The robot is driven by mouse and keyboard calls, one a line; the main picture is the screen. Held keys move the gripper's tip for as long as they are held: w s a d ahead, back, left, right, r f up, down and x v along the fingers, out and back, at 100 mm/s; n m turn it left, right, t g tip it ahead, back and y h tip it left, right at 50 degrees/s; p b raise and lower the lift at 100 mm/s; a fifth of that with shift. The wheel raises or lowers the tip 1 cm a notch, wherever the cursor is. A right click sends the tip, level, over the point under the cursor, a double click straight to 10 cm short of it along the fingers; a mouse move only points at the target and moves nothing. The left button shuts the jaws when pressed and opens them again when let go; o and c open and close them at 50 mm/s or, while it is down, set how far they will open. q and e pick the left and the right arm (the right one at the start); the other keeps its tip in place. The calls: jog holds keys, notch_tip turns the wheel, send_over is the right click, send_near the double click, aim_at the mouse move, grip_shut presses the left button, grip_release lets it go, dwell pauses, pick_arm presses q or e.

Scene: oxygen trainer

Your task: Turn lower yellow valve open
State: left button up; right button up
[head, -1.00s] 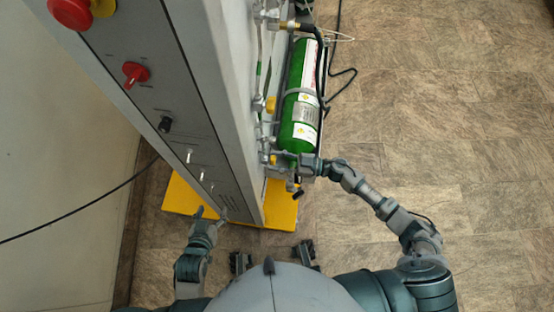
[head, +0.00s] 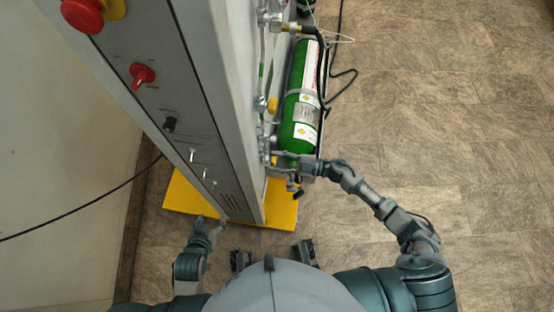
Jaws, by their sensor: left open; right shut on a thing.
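The lower yellow valve (head: 273,161) is a small yellow handle on the pipework at the cabinet's right side, beside the bottom of the green cylinder. My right gripper (head: 281,160) is shut on it and hides part of it. The handle's exact angle is too small to tell. A similar upper yellow valve (head: 272,105) sits higher on the same pipework, clear of my grippers. My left gripper (head: 212,222) is open and empty, low by the bottom of the cabinet's front panel.
The tall grey cabinet (head: 211,80) stands on a yellow base (head: 281,207). Its panel has a red emergency button (head: 82,14), a red knob (head: 142,75) and small switches. The green cylinder (head: 299,95) and a black hose (head: 324,75) crowd the right side. Tiled floor (head: 450,110) is free further right.

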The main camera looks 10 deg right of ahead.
jog(key=shift+d+n, duration=0.1)
jog(key=shift+n, duration=0.7)
jog(key=o, duration=1.1)
jog(key=shift+o, duration=0.2)
jog(key=v, duration=1.2)
jog(key=shift+d, duration=0.2)
jog(key=shift+s, duration=0.1)
